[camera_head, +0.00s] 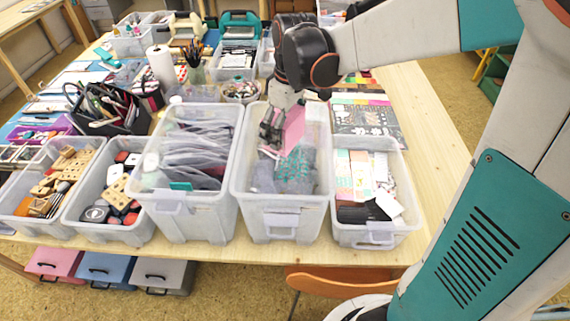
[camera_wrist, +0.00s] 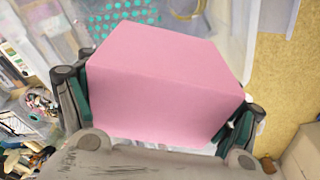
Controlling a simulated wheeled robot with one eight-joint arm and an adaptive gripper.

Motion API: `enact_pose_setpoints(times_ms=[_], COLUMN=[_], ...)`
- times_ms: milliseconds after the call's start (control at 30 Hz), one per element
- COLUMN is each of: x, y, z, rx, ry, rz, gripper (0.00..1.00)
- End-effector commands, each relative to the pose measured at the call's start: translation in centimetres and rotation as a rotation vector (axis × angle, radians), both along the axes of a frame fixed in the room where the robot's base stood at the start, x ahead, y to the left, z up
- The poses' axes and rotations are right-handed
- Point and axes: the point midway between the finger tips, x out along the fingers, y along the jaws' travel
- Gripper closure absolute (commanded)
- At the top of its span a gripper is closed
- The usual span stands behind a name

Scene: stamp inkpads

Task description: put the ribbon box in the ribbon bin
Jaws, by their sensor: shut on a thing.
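The ribbon box is a plain pink box (camera_wrist: 165,80), held between the two fingers of my gripper (camera_wrist: 158,112) in the wrist view. In the head view the pink box (camera_head: 295,124) shows partly behind the fingers of my gripper (camera_head: 272,134). My gripper is shut on it, above a clear bin (camera_head: 268,205) that holds grey bundles and a teal dotted piece (camera_head: 294,172). The dotted piece also shows beyond the box in the wrist view (camera_wrist: 122,16). No readable label tells me which bin is for ribbon.
To the left stands a clear bin with flat packets (camera_head: 190,150). To the right is a lower bin of paper cards (camera_head: 372,190). Bins of stamps (camera_head: 112,205) and wooden blocks (camera_head: 55,178) stand further left. The table's right side (camera_head: 425,125) is bare.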

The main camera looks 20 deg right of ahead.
Motion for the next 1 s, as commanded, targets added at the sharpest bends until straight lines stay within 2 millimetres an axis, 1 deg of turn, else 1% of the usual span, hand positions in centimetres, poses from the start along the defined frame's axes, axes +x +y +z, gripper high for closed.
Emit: enact_pose_setpoints(times_ms=[33, 67, 167, 267, 400, 700, 833, 1000], x=[-0.1, -0.2, -0.3, -0.3, -0.3, -0.3, -0.3, -0.3], y=[0.0, 0.0, 0.0, 0.0, 0.0, 0.0, 0.0, 0.0], z=[1.0, 1.2, 1.1, -0.6, -4.2, -11.3, -13.3, -14.2], rx=[0.001, 0.001, 0.001, 0.002, 0.002, 0.001, 0.001, 0.001], ry=[-0.001, -0.002, -0.003, -0.004, -0.004, -0.005, -0.005, -0.005], rz=[0.031, 0.048, 0.081, 0.089, 0.088, 0.086, 0.086, 0.086], gripper=[0.51, 0.51, 0.51, 0.51, 0.51, 0.51, 0.51, 0.51])
